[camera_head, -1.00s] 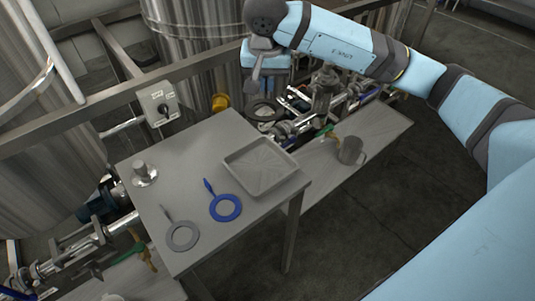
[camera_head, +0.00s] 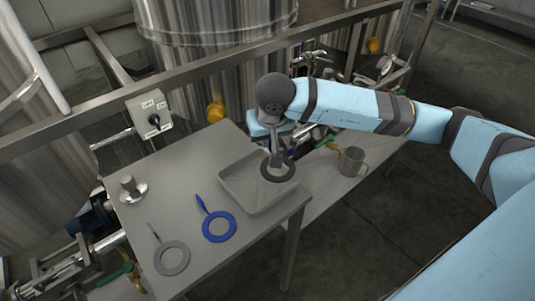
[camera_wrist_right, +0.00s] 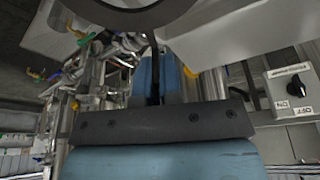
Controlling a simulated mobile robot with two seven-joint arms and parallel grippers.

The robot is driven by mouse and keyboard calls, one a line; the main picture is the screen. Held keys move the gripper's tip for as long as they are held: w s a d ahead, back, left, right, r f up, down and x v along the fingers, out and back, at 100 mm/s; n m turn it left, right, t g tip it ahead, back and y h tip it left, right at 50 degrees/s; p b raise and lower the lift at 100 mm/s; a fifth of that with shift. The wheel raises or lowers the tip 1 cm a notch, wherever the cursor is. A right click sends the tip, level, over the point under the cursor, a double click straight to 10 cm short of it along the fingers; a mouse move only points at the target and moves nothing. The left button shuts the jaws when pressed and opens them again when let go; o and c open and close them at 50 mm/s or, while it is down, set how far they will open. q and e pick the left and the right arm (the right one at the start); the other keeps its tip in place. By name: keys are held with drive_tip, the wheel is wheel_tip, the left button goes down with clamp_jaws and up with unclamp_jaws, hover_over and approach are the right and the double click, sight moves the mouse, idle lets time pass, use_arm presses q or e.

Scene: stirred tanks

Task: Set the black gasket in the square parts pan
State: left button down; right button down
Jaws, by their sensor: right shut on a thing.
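The black gasket (camera_head: 278,181), a dark ring with a short tab, hangs from my right gripper (camera_head: 275,155), which is shut on the tab. In the head view the ring overlaps the back right part of the square parts pan (camera_head: 238,187). It seems held above the pan; the exact height is hard to tell. The pan is shallow, grey and looks empty, near the table's right edge. In the right wrist view the gasket (camera_wrist_right: 128,22) shows as a dark ring at the top, with its tab running down to the fingers. My left gripper is not in view.
A blue gasket (camera_head: 216,237) and a grey gasket (camera_head: 172,270) lie on the table (camera_head: 185,190), left of the pan. A metal flanged part (camera_head: 131,190) stands at the table's left. Pipes and tanks stand behind.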

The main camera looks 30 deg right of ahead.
drive_tip(key=shift+f, duration=2.8)
drive_tip(key=shift+f+b, duration=0.45)
drive_tip(key=shift+b, duration=0.2)
drive_tip(key=c, duration=1.3)
unclamp_jaws()
drive_tip(key=shift+r, duration=0.1)
drive_tip(key=shift+r+p, duration=0.55)
drive_tip(key=shift+p, duration=0.2)
drive_tip(key=v, duration=1.1)
drive_tip(key=shift+s+r, duration=0.2)
drive_tip(key=shift+r, duration=0.15)
